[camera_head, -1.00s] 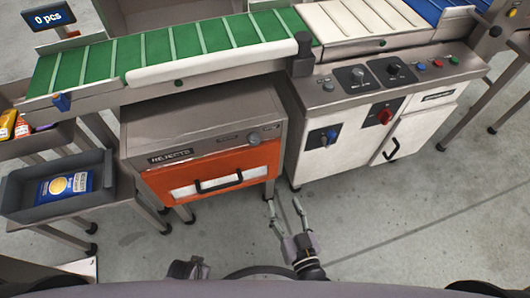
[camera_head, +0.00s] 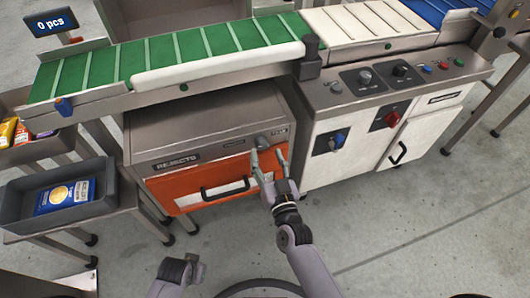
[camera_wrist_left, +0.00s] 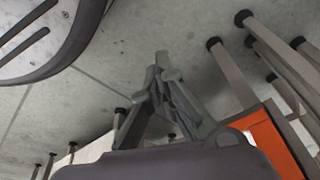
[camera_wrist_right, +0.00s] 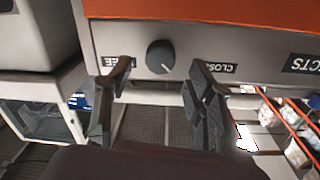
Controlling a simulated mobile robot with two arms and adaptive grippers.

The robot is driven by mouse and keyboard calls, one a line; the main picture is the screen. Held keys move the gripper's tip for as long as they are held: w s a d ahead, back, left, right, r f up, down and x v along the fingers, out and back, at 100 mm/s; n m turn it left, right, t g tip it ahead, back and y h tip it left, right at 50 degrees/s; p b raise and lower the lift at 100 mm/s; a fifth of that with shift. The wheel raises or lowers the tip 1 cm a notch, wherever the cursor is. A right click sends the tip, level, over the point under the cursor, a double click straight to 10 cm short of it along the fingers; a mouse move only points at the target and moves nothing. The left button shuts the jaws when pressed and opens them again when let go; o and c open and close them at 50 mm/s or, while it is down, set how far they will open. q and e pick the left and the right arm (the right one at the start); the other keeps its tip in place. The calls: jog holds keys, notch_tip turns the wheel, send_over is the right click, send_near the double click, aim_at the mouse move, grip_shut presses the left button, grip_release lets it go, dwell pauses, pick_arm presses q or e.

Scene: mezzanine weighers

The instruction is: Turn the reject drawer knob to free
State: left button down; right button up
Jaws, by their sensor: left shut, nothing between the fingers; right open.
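The reject drawer knob (camera_head: 262,142) is a round grey knob on the metal strip above the orange drawer front (camera_head: 212,187). In the right wrist view the dark knob (camera_wrist_right: 160,56) sits between the labels FREE (camera_wrist_right: 122,62), partly covered by a finger, and CLOSED (camera_wrist_right: 222,68); its pale mark points down and slightly toward the CLOSED side. My right gripper (camera_head: 268,157) is open just in front of the knob. Its fingers (camera_wrist_right: 158,75) lie on either side of the knob in the picture, with no visible contact. My left gripper (camera_wrist_left: 165,68) is shut and empty, low over the floor.
The drawer's black handle (camera_head: 225,189) is below the knob. The white control cabinet (camera_head: 355,150) stands to the right, with a blue knob (camera_head: 337,140) and a red knob (camera_head: 393,119). A grey tray (camera_head: 102,190) is at left. The green conveyor (camera_head: 200,47) runs above.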

aim_at(262, 144)
jog(key=shift+x, duration=1.25)
jog(key=shift+c, duration=0.5)
jog(key=c, duration=1.1)
